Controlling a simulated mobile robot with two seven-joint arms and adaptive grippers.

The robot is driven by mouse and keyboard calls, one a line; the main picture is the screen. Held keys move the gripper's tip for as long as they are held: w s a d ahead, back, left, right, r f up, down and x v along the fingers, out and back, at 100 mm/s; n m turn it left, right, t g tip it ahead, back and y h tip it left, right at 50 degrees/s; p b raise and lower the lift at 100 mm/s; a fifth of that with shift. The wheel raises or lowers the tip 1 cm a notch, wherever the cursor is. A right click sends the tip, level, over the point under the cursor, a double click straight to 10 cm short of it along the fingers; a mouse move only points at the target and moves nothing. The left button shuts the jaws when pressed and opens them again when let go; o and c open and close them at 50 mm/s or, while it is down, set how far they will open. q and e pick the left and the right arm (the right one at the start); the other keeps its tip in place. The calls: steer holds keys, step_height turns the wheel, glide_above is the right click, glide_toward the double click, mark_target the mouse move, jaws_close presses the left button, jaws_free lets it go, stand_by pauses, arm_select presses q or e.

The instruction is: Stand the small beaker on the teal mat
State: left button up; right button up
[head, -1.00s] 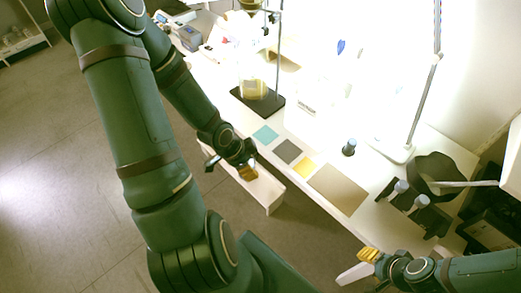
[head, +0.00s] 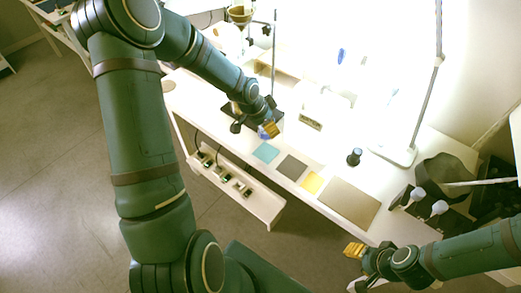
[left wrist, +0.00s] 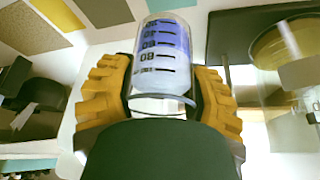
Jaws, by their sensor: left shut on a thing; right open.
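The small beaker (left wrist: 162,58) is clear with dark graduation marks and a blue tint. My left gripper (head: 271,130) is shut on it, with an orange finger on each side in the left wrist view (left wrist: 163,100). In the head view the beaker (head: 263,132) shows only as a bluish patch, mostly hidden by the gripper. The gripper is over the table, just beyond the teal mat (head: 266,152). The mat looks bare, and its edge shows in the left wrist view (left wrist: 172,4). My right gripper (head: 355,250) is open and empty near the table's front right corner.
A grey mat (head: 291,167), a yellow mat (head: 312,182) and a tan board (head: 349,202) lie right of the teal mat. A dark-capped bottle (head: 354,157) stands behind them. A dark stand base (head: 262,113) is close behind my left gripper.

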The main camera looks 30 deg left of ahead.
arm_select(q)
steer(key=shift+w+f, duration=0.2)
steer(key=shift+f, duration=0.05)
step_height(320, 180, down, 9)
steer(key=shift+f+b, duration=0.15)
steer(key=shift+b, duration=1)
steer(key=shift+f, duration=0.1)
steer(key=o, duration=0.8)
steer(key=shift+f, duration=0.15)
steer(key=o, duration=0.5)
